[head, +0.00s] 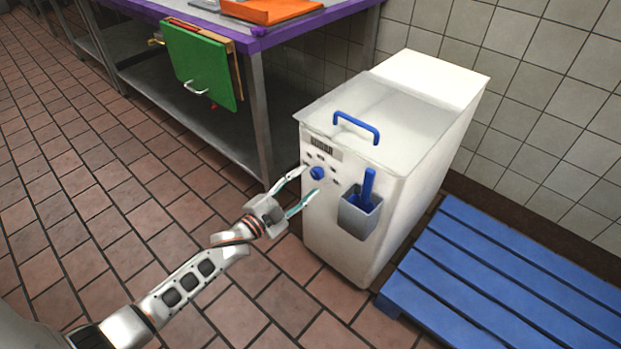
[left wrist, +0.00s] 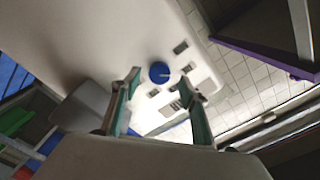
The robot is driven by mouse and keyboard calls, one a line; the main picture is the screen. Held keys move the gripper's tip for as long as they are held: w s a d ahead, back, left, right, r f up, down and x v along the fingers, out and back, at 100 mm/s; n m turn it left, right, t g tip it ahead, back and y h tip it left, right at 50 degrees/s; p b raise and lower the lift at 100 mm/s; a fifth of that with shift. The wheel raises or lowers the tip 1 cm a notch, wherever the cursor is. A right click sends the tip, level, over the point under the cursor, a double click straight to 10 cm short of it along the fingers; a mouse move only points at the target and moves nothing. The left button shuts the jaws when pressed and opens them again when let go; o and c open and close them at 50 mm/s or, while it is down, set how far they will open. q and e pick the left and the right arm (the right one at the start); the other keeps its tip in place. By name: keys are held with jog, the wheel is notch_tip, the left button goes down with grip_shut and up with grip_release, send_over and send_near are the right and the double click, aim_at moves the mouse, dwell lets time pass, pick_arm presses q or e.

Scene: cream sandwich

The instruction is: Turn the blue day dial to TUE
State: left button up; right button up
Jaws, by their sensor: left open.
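The blue day dial (head: 317,173) is a small round knob on the front of a white machine (head: 336,228). It also shows in the left wrist view (left wrist: 159,72), with a pale pointer line toward the right. Several small dark label plates surround it; their lettering is too small to read. My left gripper (head: 309,181) is open in front of the panel. In the left wrist view its fingertips (left wrist: 161,79) stand on either side of the dial, with gaps visible. I cannot tell how far they are from the panel. My right gripper is not in view.
A grey holder (head: 358,218) with a blue scoop (head: 368,186) hangs right of the dial. The machine's lid has a blue handle (head: 357,127). A blue pallet (head: 500,270) lies right; a purple-edged table (head: 259,95) with a green board (head: 200,64) stands left.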

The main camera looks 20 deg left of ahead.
pick_arm(q)
jog(key=v, duration=0.8)
jog(key=shift+s, duration=0.3)
jog(key=shift+a, duration=0.1)
